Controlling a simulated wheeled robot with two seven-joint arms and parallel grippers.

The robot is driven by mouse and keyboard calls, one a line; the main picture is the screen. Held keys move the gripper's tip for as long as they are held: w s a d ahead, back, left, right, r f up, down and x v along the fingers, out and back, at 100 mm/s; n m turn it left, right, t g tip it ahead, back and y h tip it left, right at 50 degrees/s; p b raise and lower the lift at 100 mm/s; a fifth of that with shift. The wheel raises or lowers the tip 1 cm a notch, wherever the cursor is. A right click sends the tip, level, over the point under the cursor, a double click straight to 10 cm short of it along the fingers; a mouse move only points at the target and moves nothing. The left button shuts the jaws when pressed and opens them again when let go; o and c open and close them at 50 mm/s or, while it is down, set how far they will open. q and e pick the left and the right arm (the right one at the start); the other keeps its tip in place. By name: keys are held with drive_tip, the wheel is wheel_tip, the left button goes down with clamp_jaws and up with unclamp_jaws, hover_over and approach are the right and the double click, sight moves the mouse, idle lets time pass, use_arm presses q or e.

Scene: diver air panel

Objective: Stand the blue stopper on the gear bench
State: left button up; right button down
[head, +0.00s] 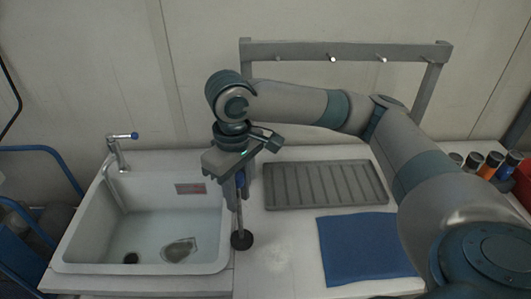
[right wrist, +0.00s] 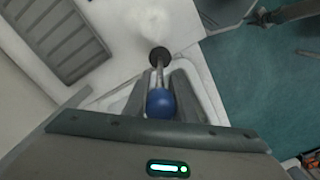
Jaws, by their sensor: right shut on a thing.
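The blue stopper has a blue knob (right wrist: 160,104), a thin metal rod and a dark round foot (head: 242,240). My right gripper (head: 240,185) is shut on it near the knob, and the stopper hangs about upright, foot down. In the head view the foot appears over the pale gear bench (head: 285,245), just right of the sink. I cannot tell whether the foot touches the bench top. In the right wrist view the knob sits between the fingers and the dark foot (right wrist: 160,56) shows beyond them. My left gripper is not in view.
A white sink (head: 75,245) with a blue-handled tap (head: 118,150) is on the left. A grey ribbed tray (head: 325,184) lies behind a blue mat (head: 362,248). A grey rack with pegs (head: 345,50) stands at the back. Several small jars (head: 490,163) stand at far right.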

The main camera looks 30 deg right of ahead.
drive_tip(key=n, duration=0.2)
drive_tip(key=d+r+n+p, duration=0.1)
drive_tip(key=n, duration=0.1)
drive_tip(key=w+d+n+p, duration=0.1)
drive_tip(key=shift+w+r+n, duration=0.1)
drive_tip(key=shift+r+n, duration=0.05)
drive_tip(key=shift+n, duration=0.25)
drive_tip(key=w+d+r+n+p, duration=0.2)
drive_tip(key=d+n+p, duration=0.5)
drive_tip(key=n, duration=0.9)
drive_tip(key=shift+d, duration=0.25)
drive_tip(key=shift+f, duration=0.1)
drive_tip(key=shift+f+b, duration=1.35)
drive_tip(key=shift+f, duration=2.05)
